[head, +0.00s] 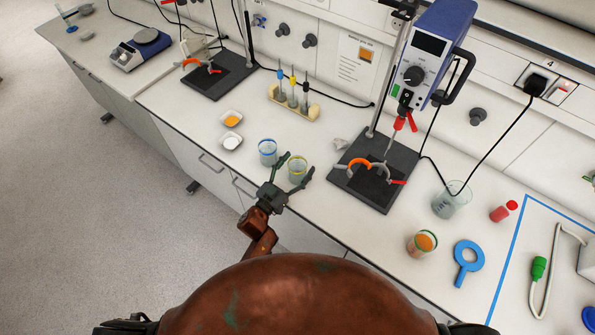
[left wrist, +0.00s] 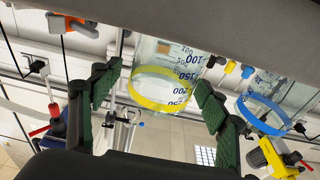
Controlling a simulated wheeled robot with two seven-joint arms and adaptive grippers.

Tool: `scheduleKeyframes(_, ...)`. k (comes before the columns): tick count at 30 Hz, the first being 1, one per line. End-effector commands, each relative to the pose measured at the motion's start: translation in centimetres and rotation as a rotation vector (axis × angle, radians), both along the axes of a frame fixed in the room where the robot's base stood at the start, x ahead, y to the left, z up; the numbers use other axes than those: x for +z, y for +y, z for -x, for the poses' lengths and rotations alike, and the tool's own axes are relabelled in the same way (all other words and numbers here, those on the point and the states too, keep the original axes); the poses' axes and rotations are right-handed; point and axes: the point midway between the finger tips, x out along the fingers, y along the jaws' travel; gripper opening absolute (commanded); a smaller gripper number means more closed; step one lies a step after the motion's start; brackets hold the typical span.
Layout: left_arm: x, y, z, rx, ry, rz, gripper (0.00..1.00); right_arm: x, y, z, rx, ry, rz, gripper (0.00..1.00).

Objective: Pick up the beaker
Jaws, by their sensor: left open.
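A clear beaker with a yellow band (head: 298,172) stands upright on the white bench near its front edge. In the left wrist view, which is upside down, this yellow-banded beaker (left wrist: 168,88) shows between the green-padded fingers. My left gripper (head: 296,166) is open, with one finger on each side of it; I cannot tell whether either finger touches the glass. A similar beaker with a blue band (head: 267,152) stands just left of the gripper, and it also shows in the left wrist view (left wrist: 266,110). My right gripper is out of view.
Two small white dishes (head: 231,130) lie left of the beakers. A rack with pipettes (head: 293,104) stands behind. A stand with a dark base (head: 375,172) is to the right, then a larger beaker (head: 451,200), an orange-filled beaker (head: 422,244) and a blue ring (head: 468,262).

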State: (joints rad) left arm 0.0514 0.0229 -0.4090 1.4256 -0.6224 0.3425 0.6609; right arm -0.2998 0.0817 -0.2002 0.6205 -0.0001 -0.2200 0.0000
Motion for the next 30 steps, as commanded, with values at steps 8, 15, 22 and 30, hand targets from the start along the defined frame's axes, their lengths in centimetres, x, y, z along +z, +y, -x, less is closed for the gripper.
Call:
scheduleKeyframes(8, 0.01, 0.03, 0.02, 0.000, 0.000, 0.000, 0.52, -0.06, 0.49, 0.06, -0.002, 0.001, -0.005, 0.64)
scheduleKeyframes(15, 0.01, 0.03, 0.03, 0.000, 0.000, 0.000, 0.36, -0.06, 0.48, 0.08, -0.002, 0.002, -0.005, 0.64)
scheduleKeyframes(22, 0.01, 0.03, 0.03, 0.000, 0.000, 0.000, 0.20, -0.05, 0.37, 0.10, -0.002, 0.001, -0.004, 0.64)
scheduleKeyframes(30, 0.13, 0.00, 0.01, -0.001, -0.002, 0.000, 0.14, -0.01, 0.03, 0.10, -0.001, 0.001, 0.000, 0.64)
